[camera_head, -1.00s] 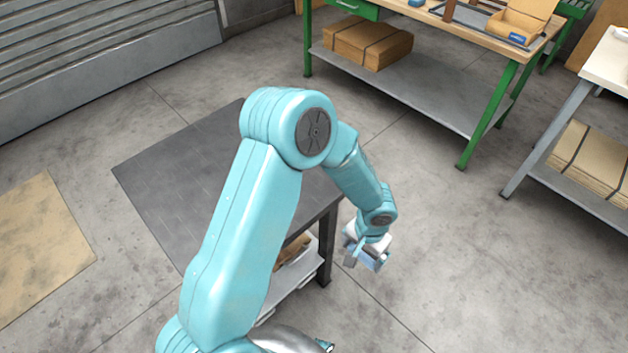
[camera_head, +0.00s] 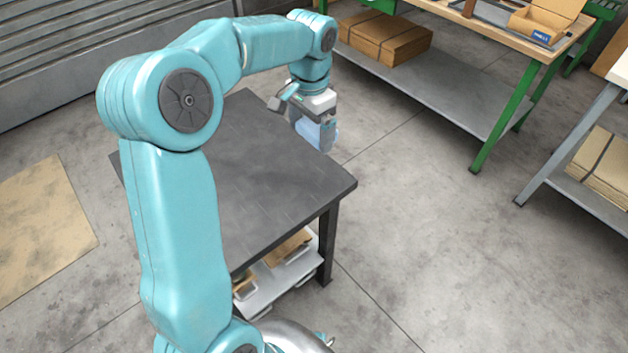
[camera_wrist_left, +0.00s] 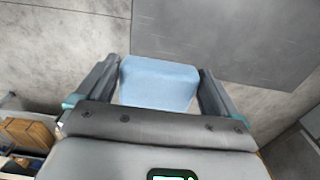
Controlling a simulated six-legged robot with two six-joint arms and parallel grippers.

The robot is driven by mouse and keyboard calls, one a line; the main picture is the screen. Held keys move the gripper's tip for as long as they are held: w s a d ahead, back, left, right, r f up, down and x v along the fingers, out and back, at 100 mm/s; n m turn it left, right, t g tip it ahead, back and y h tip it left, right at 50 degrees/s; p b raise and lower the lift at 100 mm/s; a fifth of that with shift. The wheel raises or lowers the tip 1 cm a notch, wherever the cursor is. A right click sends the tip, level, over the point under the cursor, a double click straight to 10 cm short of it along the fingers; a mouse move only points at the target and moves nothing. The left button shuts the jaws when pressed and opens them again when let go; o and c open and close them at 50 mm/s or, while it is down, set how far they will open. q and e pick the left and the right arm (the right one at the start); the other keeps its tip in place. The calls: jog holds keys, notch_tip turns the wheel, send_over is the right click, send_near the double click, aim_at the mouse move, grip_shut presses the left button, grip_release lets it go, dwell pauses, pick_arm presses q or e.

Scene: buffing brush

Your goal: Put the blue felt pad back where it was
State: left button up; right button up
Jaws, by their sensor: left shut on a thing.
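The blue felt pad (camera_wrist_left: 158,82) is a light blue block between the two fingers of my left gripper (camera_wrist_left: 158,88) in the left wrist view. My left gripper (camera_head: 314,128) is shut on the pad and shows at the far right edge of the dark table in the head view. The pad (camera_head: 312,133) hangs below the wrist there, partly hidden by the fingers. I cannot tell exactly how high it is above the tabletop. My right gripper is not in view.
The dark table (camera_head: 270,185) has a bare top where my arm does not cover it. Its lower shelf (camera_head: 285,281) holds some items. A green-legged workbench (camera_head: 470,85) stands at the back right, with an open cardboard box (camera_head: 545,20). Floor between them is clear.

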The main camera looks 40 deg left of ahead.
aim_at(312, 186)
pick_arm(q)
notch_tip(312, 186, down, 17)
jog(key=shift+w+r+b, duration=0.1)
jog(key=shift+w+b, duration=0.05)
jog(key=shift+b, duration=0.55)
jog(key=shift+r, duration=0.1)
jog(key=o, duration=0.6)
jog(key=shift+f, duration=0.2)
jog(key=shift+c, duration=0.2)
jog(key=shift+r, duration=0.2)
notch_tip(312, 186, up, 12)
jog(key=p, duration=0.1)
